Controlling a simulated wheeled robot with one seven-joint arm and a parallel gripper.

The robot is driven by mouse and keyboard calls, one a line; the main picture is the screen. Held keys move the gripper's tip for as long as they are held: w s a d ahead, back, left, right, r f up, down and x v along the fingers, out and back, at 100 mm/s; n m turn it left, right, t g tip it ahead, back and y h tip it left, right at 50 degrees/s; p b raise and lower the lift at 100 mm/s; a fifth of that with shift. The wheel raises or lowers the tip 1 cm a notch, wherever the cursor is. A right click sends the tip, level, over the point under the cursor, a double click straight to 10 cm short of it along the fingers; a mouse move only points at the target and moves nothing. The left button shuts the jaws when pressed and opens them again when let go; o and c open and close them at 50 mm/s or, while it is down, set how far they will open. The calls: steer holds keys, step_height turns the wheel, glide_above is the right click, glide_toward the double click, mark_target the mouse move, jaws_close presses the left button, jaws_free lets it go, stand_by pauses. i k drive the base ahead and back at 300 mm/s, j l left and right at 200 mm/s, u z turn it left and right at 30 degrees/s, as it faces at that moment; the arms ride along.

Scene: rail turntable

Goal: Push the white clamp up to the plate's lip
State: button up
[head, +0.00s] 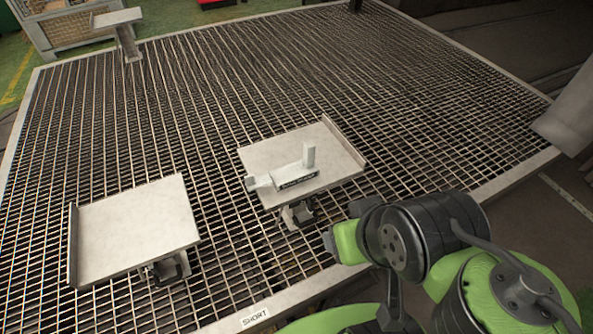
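The white clamp (287,177) lies on the right-hand pale plate (265,155), near its front edge. It has a long body with a dark label on the side facing me, an upright block at its right end and a smaller piece at its left end. The plate's lip (345,145) is a raised strip along its right edge. A bare gap shows between the clamp's right end and the lip. My green and black arm is at the lower right; my gripper cannot be made out.
A second pale plate (135,230), empty, stands to the left with a lip on its left edge. Both stand above a wide metal grating (230,80). A smaller raised plate (118,17) is at the far left corner. A "SHORT" label (255,317) marks the front rim.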

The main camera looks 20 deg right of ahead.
mark_target(288, 175)
steer(key=j+u, duration=0.5)
steer(key=j, duration=1.05)
